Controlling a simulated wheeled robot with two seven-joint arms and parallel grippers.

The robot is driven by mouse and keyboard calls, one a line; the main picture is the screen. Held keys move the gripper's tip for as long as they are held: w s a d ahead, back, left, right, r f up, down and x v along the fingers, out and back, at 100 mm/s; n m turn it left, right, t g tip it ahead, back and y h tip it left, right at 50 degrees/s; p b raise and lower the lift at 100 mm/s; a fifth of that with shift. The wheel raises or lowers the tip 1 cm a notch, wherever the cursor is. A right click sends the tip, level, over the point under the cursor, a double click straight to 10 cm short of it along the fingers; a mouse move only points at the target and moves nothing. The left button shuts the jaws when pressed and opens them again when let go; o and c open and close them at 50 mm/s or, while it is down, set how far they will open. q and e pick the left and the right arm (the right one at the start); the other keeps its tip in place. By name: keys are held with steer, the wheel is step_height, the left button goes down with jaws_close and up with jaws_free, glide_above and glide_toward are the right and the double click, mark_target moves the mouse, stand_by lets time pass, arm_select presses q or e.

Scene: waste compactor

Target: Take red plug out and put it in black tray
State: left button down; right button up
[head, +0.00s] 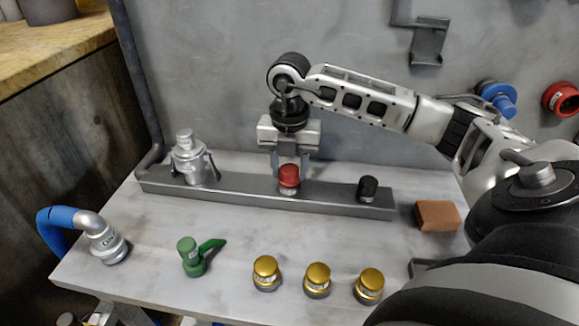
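The red plug (289,176) stands upright in the long dark grey rail (240,192) on the table, between a silver fitting and a black plug. My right gripper (290,165) points down at it from above and behind. Its two fingers are apart, one on each side of the red plug's top, with small gaps seeming to show. I cannot tell whether they touch it. A dark flat edge (420,267) shows at the right, mostly behind my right arm; I cannot tell whether it is the black tray. My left gripper is not in view.
The rail also holds a silver fitting (190,160) and a black plug (368,188). In front are a green valve (192,258), several gold caps (317,278) and a blue hose fitting (100,238). A brown block (437,215) lies right. A grey wall stands behind.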

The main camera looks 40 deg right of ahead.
steer(key=c, duration=0.6)
steer(key=shift+n, duration=1.1)
steer(key=shift+n+b, duration=0.4)
steer(key=shift+n, duration=1.1)
steer(key=shift+n, duration=1)
steer(key=n, duration=0.3)
steer(key=shift+b, duration=0.4)
steer(key=n, duration=0.3)
steer(key=shift+b, duration=0.4)
steer(key=shift+n, duration=1.1)
